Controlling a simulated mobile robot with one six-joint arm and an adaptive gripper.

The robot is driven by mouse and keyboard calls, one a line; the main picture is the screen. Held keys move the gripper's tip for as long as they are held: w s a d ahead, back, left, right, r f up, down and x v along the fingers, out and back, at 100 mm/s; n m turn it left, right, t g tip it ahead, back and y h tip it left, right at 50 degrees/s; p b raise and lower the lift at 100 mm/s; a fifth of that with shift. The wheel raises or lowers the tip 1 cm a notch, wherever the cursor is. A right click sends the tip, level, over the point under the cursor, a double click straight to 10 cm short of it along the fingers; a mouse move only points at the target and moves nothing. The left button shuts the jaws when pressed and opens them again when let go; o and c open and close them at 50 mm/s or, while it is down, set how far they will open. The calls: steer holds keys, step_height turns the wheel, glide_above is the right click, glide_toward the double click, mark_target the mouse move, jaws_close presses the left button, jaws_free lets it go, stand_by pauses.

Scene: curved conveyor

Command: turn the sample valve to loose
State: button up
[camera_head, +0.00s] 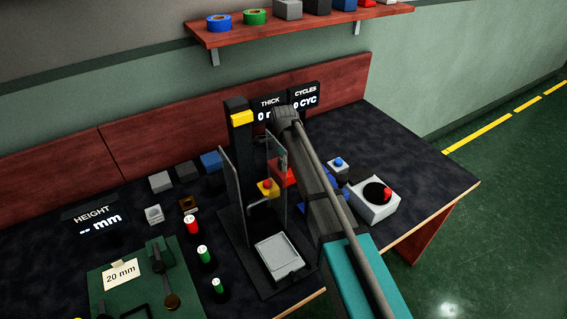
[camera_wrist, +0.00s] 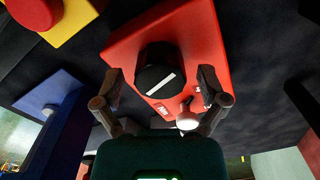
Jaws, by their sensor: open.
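A red block (camera_wrist: 205,40) with a round black knob (camera_wrist: 155,80) fills the middle of the wrist view; I take it to be the sample valve. A white line on the knob runs slantwise, rising to the right. Small labels on the red face are too blurred to read surely. My gripper (camera_wrist: 160,74) is open, one finger on each side of the knob, with a gap visible on both sides. Depth to the knob is hard to tell. In the head view, the red block (camera_head: 283,174) shows behind my arm, which hides most of it and the knob.
A yellow block with a red button (camera_head: 267,187) stands just left of the valve. A press-like stand (camera_head: 240,135) with clear guards is further left.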

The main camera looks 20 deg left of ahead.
steer(key=c, duration=1.1)
steer(key=shift+c, duration=0.2)
